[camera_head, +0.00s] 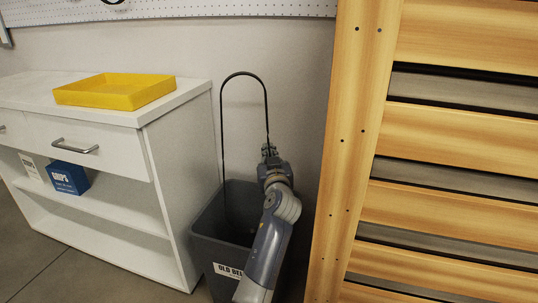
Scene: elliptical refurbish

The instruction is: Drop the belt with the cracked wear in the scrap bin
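A thin black belt (222,120) hangs as a tall narrow loop in front of the wall. Its top arches above my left gripper (268,149), and its left strand runs down into the mouth of the dark grey bin (215,262). My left gripper is shut on the belt's right strand, above the bin's back right side. The bin has a white label that starts "OLD BEL"; my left arm covers the rest. Cracks on the belt are too small to see. My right gripper is not in view.
A white cabinet (168,180) stands close on the bin's left, with a yellow tray (115,91) on top. A blue box (68,178) and a white box (31,167) are on its shelf. A wooden slatted structure (345,160) stands close on the right.

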